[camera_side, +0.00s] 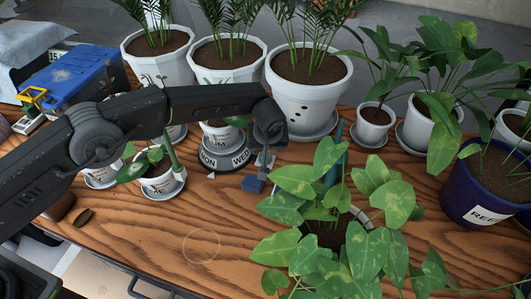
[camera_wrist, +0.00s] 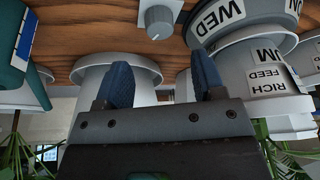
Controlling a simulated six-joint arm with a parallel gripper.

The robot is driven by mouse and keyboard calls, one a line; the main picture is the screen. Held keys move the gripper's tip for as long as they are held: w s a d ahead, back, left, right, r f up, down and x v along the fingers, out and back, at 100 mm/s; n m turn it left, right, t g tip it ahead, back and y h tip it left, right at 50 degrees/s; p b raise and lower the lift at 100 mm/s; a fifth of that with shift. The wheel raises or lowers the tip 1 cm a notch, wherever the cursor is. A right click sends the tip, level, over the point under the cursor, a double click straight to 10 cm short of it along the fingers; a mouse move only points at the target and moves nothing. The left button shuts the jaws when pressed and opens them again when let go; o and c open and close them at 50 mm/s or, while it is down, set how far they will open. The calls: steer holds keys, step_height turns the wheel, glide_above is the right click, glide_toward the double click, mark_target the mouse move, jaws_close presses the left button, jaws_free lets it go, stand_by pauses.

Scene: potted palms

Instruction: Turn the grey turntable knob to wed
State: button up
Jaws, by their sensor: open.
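The dark round turntable (camera_side: 228,168) shows white labels MON and WED on its rim. A small white triangle (camera_side: 211,176) on the table points at the rim by MON. The turntable is also in the wrist view (camera_wrist: 252,38), with WED upside down on it. The grey knob (camera_wrist: 158,20) stands on the wood beside the turntable, near WED; I cannot make it out in the side view. My gripper (camera_wrist: 163,82) is open, with blue fingertips apart and nothing between them. In the side view my gripper (camera_side: 254,184) hangs just right of the turntable.
A pot labelled RICH FEED (camera_wrist: 270,80) stands on the turntable. White palm pots (camera_side: 305,90) stand behind. A leafy plant (camera_side: 335,215) is close to the right of my gripper. A small labelled pot (camera_side: 160,184) is to the left.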

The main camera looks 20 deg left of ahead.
steer(key=x, duration=0.7)
steer(key=shift+w+f, duration=0.15)
steer(key=shift+f, duration=0.05)
steer(key=shift+c, duration=0.4)
steer(key=c, duration=0.8)
steer(key=shift+m, duration=0.3)
steer(key=shift+a+m+t+h, duration=0.15)
steer(key=shift+m+h, duration=0.4)
steer(key=shift+m, duration=0.75)
steer(key=shift+d+m+t+h, duration=0.15)
steer(key=shift+m+h, duration=0.4)
steer(key=shift+m, duration=0.75)
steer(key=shift+a, duration=0.1)
steer(key=o, duration=0.9)
